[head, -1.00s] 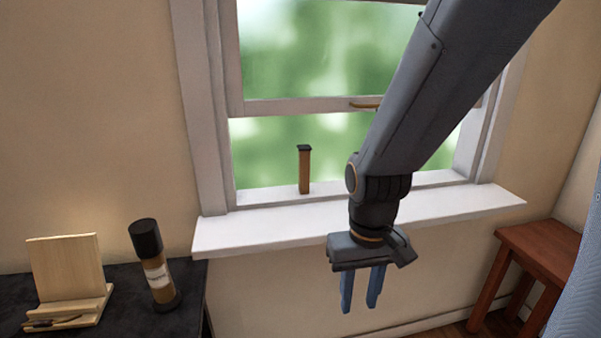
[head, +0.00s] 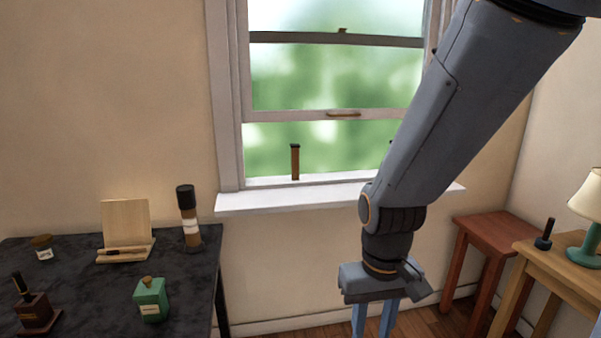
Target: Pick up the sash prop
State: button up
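The sash prop (head: 295,163) appears to be the short upright brown wooden stick with a dark cap. It stands on the white window sill, under the raised lower sash (head: 343,114). My gripper (head: 373,322) hangs in front of the sill, lower than the prop and to its right in the picture, well apart from it. Its two blue fingers point down with a gap between them and nothing seen in it. The fingertips are cut off by the bottom edge. My arm covers the right part of the window.
The white sill (head: 280,201) is otherwise clear at left. A dark table (head: 75,270) at left holds a wooden stand (head: 126,222), a capped cylinder (head: 190,218) and a green canister (head: 150,299). A red-brown stool (head: 500,230) and a lamp table (head: 560,262) stand at right.

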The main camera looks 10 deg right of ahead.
aim_at(295, 148)
jog(key=z, duration=0.85)
jog(key=i, duration=1.45)
jog(key=u, duration=0.8)
